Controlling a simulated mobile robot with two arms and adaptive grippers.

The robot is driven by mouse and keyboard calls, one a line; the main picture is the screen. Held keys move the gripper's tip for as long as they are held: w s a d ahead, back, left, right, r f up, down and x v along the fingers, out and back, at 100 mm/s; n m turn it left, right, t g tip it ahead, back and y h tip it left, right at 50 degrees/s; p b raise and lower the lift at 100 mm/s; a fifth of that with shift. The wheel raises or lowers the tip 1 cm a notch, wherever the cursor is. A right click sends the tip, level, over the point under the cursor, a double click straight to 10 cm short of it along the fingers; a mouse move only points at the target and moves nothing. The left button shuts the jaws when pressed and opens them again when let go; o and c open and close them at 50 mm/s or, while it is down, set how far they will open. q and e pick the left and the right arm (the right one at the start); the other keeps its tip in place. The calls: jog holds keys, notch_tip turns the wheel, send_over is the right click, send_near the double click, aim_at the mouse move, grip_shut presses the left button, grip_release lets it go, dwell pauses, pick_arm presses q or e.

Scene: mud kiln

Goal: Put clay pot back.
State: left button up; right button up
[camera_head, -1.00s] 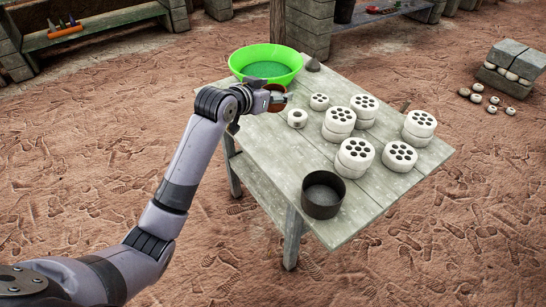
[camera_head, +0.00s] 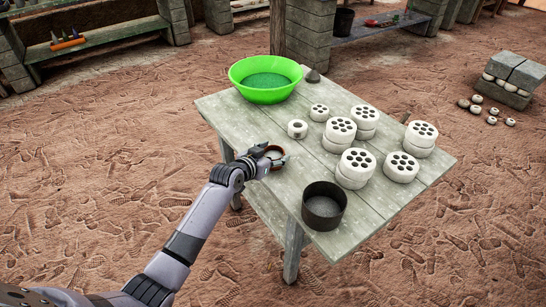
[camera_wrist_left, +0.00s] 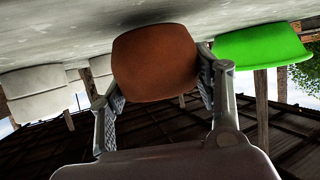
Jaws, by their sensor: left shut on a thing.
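A small reddish-brown clay pot (camera_wrist_left: 155,62) sits between the two fingers of my left gripper (camera_head: 277,159), which is shut on it. In the head view the pot is mostly hidden by the gripper and shows only as a small round rim. The gripper is at the left edge of the wooden table (camera_head: 240,115), between the green basin (camera_head: 266,92) and the dark round container (camera_head: 323,214). I cannot tell whether the pot touches the tabletop. My right gripper is not in view.
Several white perforated clay blocks (camera_head: 357,162) stand on the middle and right of the table. A small white ring-shaped piece (camera_head: 297,129) stands near the pot. The tabletop between the basin and the gripper is clear. A stack of grey blocks (camera_head: 512,66) stands on the ground at right.

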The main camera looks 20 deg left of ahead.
pick_arm(q)
jog(key=shift+f, duration=0.45)
jog(key=o, duration=1.6)
jog(key=shift+f, duration=0.1)
jog(key=shift+r, duration=0.2)
jog(key=p+v, duration=0.1)
jog(key=v, duration=1.1)
jog(key=shift+a+f, duration=0.1)
jog(key=shift+f, duration=0.05)
